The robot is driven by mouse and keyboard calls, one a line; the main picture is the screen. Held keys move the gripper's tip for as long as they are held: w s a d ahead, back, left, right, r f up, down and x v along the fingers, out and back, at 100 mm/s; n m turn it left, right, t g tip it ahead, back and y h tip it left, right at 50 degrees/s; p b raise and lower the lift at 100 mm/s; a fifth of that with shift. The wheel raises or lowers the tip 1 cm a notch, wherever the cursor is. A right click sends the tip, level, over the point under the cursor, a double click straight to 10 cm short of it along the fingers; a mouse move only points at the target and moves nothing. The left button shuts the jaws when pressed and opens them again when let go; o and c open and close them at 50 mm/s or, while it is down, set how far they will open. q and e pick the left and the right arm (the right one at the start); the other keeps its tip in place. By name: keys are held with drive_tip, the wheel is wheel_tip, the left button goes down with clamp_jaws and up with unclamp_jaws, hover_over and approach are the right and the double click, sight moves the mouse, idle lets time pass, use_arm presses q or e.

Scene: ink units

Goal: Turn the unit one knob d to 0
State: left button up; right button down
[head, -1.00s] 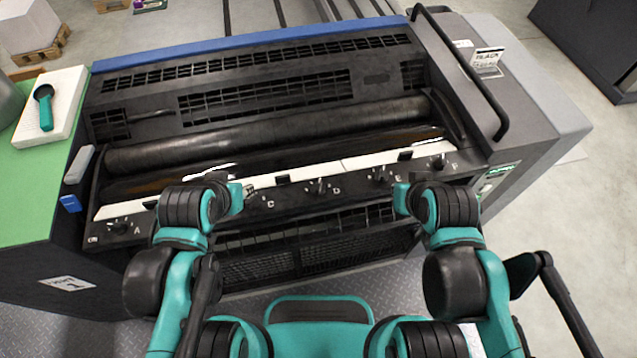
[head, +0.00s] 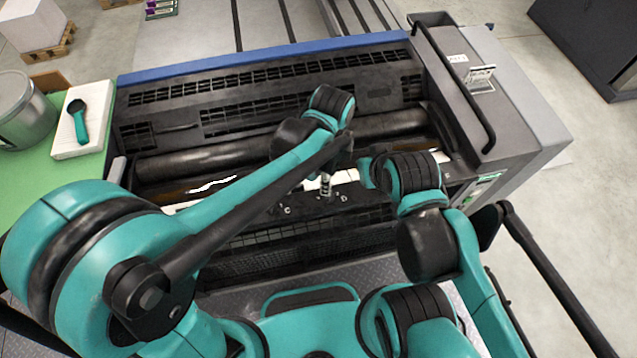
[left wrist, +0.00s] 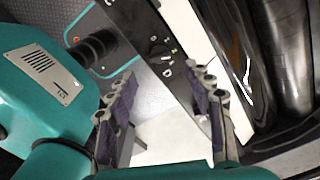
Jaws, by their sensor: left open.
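The unit one ink unit (head: 265,85) is a long black machine with rollers and a row of lettered knobs on its front strip. The letter D (head: 343,198) shows beside my left gripper (head: 325,186), which points down over the strip there. Knob D itself is mostly hidden by the fingers, and its setting cannot be read.
The letter C (head: 287,211) is left of my gripper. A black handrail (head: 455,85) bounds the unit's right end. A green side table (head: 35,185) holds a white pad (head: 85,140) with a teal-handled tool and a grey bucket (head: 22,115).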

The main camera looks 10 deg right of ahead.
use_arm(q)
drive_tip(key=shift+d+f, duration=0.1)
drive_tip(key=shift+f, duration=0.2)
wheel_tip(320, 180, down, 7)
drive_tip(key=shift+f+b, duration=0.15)
drive_tip(key=shift+b, duration=0.7)
drive_tip(key=c, duration=1.2)
